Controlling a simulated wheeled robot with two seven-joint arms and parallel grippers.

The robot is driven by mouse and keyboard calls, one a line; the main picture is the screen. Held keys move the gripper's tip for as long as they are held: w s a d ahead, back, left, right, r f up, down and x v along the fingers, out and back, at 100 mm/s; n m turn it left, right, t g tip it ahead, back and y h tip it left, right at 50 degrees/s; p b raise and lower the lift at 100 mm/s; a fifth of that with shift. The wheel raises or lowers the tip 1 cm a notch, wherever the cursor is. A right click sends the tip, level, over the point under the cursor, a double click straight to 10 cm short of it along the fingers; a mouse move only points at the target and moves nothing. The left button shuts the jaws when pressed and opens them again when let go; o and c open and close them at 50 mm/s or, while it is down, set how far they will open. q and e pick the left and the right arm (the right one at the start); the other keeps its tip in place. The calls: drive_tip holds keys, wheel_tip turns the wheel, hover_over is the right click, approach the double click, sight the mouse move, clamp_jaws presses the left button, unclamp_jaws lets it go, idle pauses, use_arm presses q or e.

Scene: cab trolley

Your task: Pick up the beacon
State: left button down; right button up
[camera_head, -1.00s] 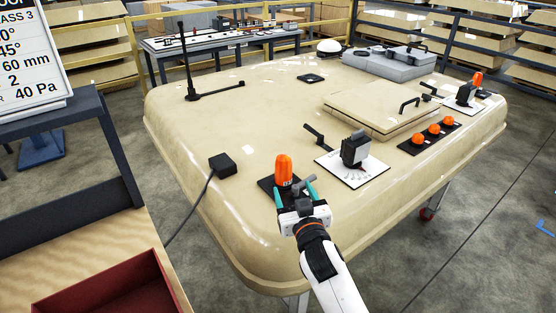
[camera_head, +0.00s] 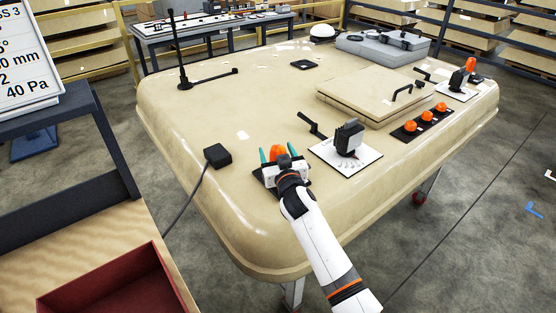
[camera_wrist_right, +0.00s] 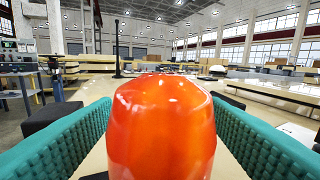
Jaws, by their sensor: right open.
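The orange beacon (camera_head: 277,152) stands on a black base near the front edge of the beige cab roof panel (camera_head: 190,125). My right gripper (camera_head: 277,157) is at it, with its two teal fingers on either side, open. In the right wrist view the beacon (camera_wrist_right: 161,128) fills the middle, upright between the teal finger pads (camera_wrist_right: 161,140), with a gap showing on each side. My gripper and wrist hide the lower part of the beacon in the head view. My left gripper is not in view.
A black box with a cable (camera_head: 218,156) lies left of the beacon. A black lever unit on a white plate (camera_head: 349,141) stands close on the right. Several orange domes (camera_head: 425,116) sit farther right. A red bin (camera_head: 110,285) is at the lower left.

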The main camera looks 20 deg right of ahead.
drive_tip(key=shift+w, duration=0.5)
drive_tip(key=c, duration=1.2)
drive_tip(key=shift+r, duration=0.1)
wheel_tip(320, 180, up, 9)
drive_tip(key=shift+r, duration=0.4)
drive_tip(key=shift+s, duration=0.1)
